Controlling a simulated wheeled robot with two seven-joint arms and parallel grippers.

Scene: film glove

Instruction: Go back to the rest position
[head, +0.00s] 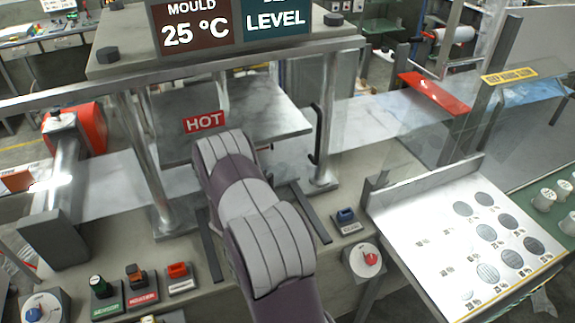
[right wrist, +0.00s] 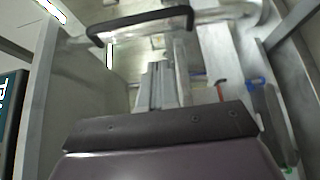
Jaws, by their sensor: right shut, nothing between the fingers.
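My right arm reaches up from the bottom middle of the head view, over the bench, to the front of a press with a red HOT label (head: 204,122). The arm itself hides the right gripper's fingers in the head view. In the right wrist view my right gripper (right wrist: 160,85) has its fingers together, with nothing between them. A black bar handle (right wrist: 140,24) shows beyond the fingers in the right wrist view. My left gripper is in neither view.
Metal posts (head: 323,130) flank the arm under a press top (head: 120,62) with signs. Coloured switches (head: 137,274) stand front left, a red knob (head: 370,258) and blue switch (head: 346,215) to the right. A white sample board (head: 410,225) and clear panels are further right.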

